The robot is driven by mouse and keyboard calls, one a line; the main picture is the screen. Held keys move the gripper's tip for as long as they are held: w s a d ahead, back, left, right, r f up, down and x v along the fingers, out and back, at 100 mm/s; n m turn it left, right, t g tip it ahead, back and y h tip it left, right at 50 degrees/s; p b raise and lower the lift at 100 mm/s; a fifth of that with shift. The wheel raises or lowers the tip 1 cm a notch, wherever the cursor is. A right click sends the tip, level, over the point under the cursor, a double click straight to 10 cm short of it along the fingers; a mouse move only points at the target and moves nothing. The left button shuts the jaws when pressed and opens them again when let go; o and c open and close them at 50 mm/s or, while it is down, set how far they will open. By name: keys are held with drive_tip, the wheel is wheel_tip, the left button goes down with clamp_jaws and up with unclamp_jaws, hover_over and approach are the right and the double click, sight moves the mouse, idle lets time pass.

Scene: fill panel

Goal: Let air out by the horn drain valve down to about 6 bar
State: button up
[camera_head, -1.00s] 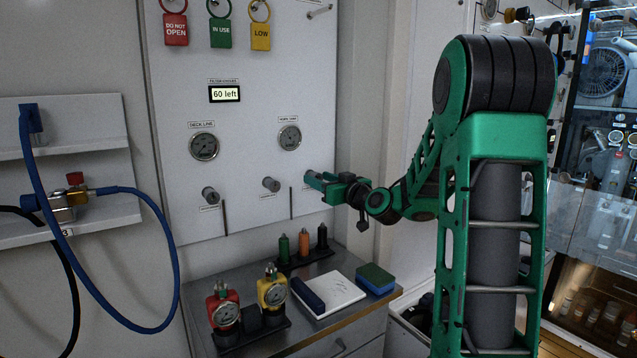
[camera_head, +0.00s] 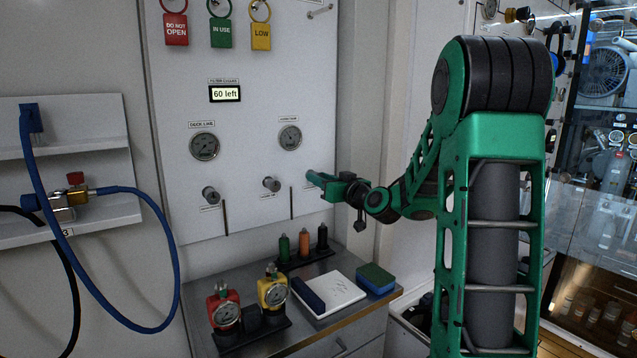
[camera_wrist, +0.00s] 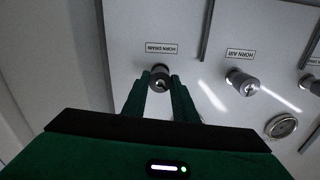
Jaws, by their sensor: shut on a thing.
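The horn drain valve is a round knob (camera_wrist: 159,76) under its HORN DRAIN label in the wrist view, where the panel appears upside down. My gripper (camera_wrist: 160,84) is shut on this knob, one finger on each side; the fingers hide part of it. In the head view my gripper (camera_head: 312,178) is at the panel's lower right and hides the knob. The horn gauge (camera_head: 290,138) is on the panel above and left of my gripper; its needle is too small to read. The horn air knob (camera_head: 271,184) is left of my gripper and also shows in the wrist view (camera_wrist: 241,81).
The deck line gauge (camera_head: 204,146) and another knob (camera_head: 210,195) are further left. Below, a bench (camera_head: 345,262) holds red and yellow gauge units, a notepad (camera_head: 330,291) and a sponge (camera_head: 376,277). A blue hose (camera_head: 150,328) hangs at left. Air in front of the panel is free.

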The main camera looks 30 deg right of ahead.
drive_tip(key=shift+d+m, duration=0.1)
drive_tip(key=shift+m, duration=3.8)
drive_tip(key=shift+f, duration=0.1)
drive_tip(key=o, duration=1)
drive_tip(key=shift+o, duration=0.2)
drive_tip(key=shift+s, duration=0.15)
drive_tip(key=s, duration=1)
drive_tip(key=shift+s+d, duration=0.2)
drive_tip(key=shift+s, duration=0.05)
